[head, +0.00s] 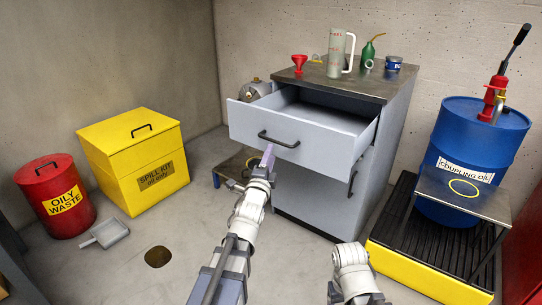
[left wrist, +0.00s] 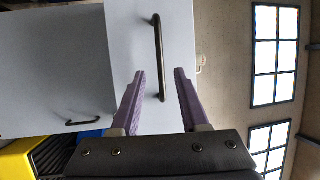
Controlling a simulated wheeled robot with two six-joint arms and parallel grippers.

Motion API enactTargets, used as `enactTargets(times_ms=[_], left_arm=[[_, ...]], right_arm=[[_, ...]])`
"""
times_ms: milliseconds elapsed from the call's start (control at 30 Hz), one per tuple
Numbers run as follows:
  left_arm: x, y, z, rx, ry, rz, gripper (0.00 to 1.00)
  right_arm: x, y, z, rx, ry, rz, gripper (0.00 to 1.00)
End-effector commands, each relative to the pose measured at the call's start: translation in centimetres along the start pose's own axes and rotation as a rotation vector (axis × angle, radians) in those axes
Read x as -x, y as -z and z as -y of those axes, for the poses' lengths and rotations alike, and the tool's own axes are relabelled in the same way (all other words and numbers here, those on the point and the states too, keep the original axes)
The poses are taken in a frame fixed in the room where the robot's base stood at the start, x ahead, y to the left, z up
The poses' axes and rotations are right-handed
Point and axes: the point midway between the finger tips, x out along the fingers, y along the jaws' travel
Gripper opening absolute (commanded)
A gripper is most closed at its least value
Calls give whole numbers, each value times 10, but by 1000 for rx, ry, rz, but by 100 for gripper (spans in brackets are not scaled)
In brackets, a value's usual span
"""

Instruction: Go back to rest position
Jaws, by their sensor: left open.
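My left gripper (head: 268,157) is open and empty in front of the cabinet's pulled-out top drawer (head: 310,135). Its purple fingers show apart in the left wrist view (left wrist: 160,74). The drawer's dark handle (head: 279,139) is just beyond the fingertips in the head view. In the left wrist view the handle (left wrist: 157,45) appears partly in the gap between the fingers; I cannot tell whether it touches them. Part of my right arm shows at the bottom of the head view, but its gripper does not.
The grey cabinet (head: 310,195) bears a red funnel (head: 299,63), a clear jug (head: 337,52) and a green oil can (head: 368,52). A yellow spill kit box (head: 130,150) and red waste bin (head: 58,190) stand left. A blue drum (head: 470,130) stands right.

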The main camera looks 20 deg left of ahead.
Motion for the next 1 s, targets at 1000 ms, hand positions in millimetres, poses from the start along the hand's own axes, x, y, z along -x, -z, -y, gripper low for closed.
enactTargets(times_ms=[1000], left_arm=[[296,133,-198,719,-1365,982,45]], right_arm=[[20,-1,-3,-4,-2,1,69]])
